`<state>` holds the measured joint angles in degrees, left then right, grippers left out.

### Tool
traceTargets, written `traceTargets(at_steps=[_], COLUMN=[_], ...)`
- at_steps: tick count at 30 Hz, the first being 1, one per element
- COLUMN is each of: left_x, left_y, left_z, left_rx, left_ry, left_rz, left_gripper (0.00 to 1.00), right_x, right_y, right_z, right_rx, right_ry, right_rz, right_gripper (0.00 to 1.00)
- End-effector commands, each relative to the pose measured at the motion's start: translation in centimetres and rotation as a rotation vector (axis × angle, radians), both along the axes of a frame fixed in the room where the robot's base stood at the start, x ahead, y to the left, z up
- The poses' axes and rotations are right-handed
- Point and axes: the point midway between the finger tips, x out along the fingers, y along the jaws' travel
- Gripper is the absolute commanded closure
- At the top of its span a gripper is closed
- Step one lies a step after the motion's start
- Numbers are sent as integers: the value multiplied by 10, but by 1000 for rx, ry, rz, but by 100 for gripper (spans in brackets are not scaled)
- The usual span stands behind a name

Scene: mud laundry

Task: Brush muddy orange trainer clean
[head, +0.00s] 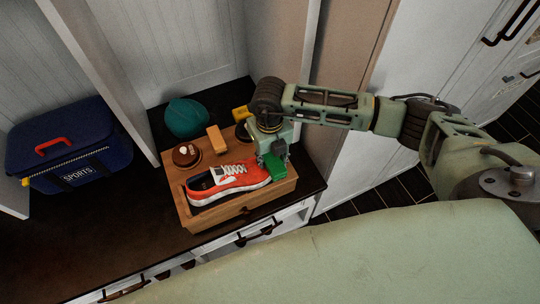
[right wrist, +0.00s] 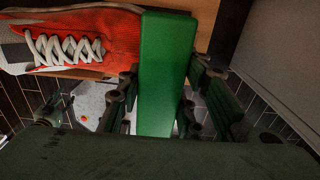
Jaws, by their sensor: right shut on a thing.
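The orange trainer (head: 228,180) lies on top of a wooden box (head: 236,208), its toe toward the right; it has white laces and a pale sole. My right gripper (head: 270,160) is at the trainer's toe end, shut on a green block-like thing (head: 271,172), likely the brush. In the right wrist view the green thing (right wrist: 163,75) stands between the fingers, close beside the trainer's toe (right wrist: 80,40). I cannot tell whether it touches the shoe. Mud is not clear on the visible upper. Bristles are not visible. My left gripper is not in view.
A teal round object (head: 187,118) sits behind. A blue sports bag (head: 70,150) stands left. The dark bench top (head: 110,230) is clear at front left.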

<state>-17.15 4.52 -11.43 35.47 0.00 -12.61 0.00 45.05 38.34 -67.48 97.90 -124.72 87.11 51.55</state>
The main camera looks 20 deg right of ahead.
Motion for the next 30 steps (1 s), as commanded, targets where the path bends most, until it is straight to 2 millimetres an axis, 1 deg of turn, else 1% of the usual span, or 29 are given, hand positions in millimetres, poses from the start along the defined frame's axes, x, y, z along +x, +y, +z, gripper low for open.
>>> traceTargets(at_steps=[11,23,27,30], left_x=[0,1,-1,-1], left_y=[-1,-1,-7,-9], left_z=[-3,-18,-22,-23], left_rx=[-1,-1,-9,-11], left_ry=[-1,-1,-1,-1], left_rz=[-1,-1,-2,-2], left_gripper=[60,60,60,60], right_x=[1,26,34,36], right_y=[0,-3,-4,-5], right_z=[-3,-3,-2,-1], right_rx=[0,1,0,0], right_ry=[-1,-2,-2,0], right_rz=[0,-1,0,-1], right_gripper=[91,91,91,91])
